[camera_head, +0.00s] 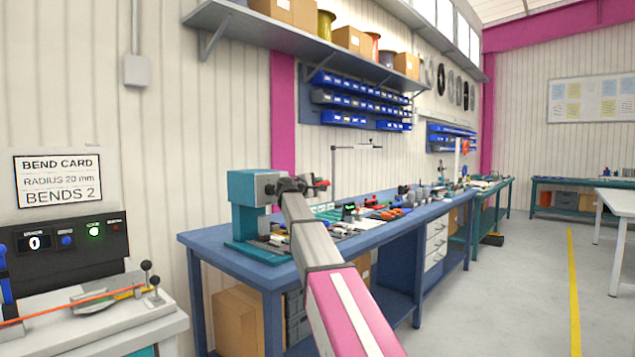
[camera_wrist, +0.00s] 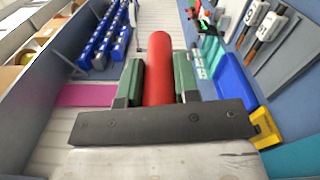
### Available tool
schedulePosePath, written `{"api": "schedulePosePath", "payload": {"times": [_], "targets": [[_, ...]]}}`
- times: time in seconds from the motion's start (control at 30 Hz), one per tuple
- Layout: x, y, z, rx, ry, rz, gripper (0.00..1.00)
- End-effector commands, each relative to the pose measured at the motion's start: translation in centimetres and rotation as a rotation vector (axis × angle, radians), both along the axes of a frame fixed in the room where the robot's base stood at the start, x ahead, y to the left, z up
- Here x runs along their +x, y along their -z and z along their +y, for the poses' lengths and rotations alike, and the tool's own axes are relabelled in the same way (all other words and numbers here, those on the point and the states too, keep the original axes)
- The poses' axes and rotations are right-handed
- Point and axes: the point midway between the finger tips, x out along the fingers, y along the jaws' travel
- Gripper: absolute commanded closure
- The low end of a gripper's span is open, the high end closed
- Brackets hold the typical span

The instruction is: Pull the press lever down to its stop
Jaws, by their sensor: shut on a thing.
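The press (camera_head: 246,212) is a teal frame with a grey head on the near left end of the blue bench. My gripper (camera_head: 304,184) is beside the head, at the end of my arm reaching in from below. In the wrist view, my gripper (camera_wrist: 158,72) has its green fingers on both sides of the red lever handle (camera_wrist: 158,50), shut on it. In the head view only a small red part of the handle (camera_head: 322,183) shows beyond my gripper. The rest of the lever is hidden by my gripper.
The blue bench (camera_head: 209,238) carries many small tools and parts right of the press. A bending station with a black panel (camera_head: 62,243) stands at the left. A shelf (camera_head: 260,27) and blue bins (camera_head: 355,98) hang above. The floor (camera_head: 510,290) at right is clear.

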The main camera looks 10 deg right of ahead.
Motion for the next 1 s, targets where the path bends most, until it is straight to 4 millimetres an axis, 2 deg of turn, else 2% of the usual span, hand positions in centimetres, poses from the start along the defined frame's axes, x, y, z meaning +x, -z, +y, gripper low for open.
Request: {"api": "schedulePosePath", "payload": {"times": [0.43, 0.47, 0.5, 0.53, 0.83, 1.0], "targets": [[-0.1, 0.7, 0.0, 0.005, 0.0, 0.006, 1.0], [-0.1, 0.7, 0.0, 0.005, 0.001, 0.006, 0.61], [-0.1, 0.7, 0.0, 0.005, 0.0, 0.006, 0.48], [-0.1, 0.6, 0.0, 0.005, 0.0, 0.006, 0.46], [-0.2, 0.4, 0.1, 0.002, 0.0, 0.003, 0.46], [-1.2, 0.4, 1.5, 0.001, -0.002, 0.002, 0.46]]}}
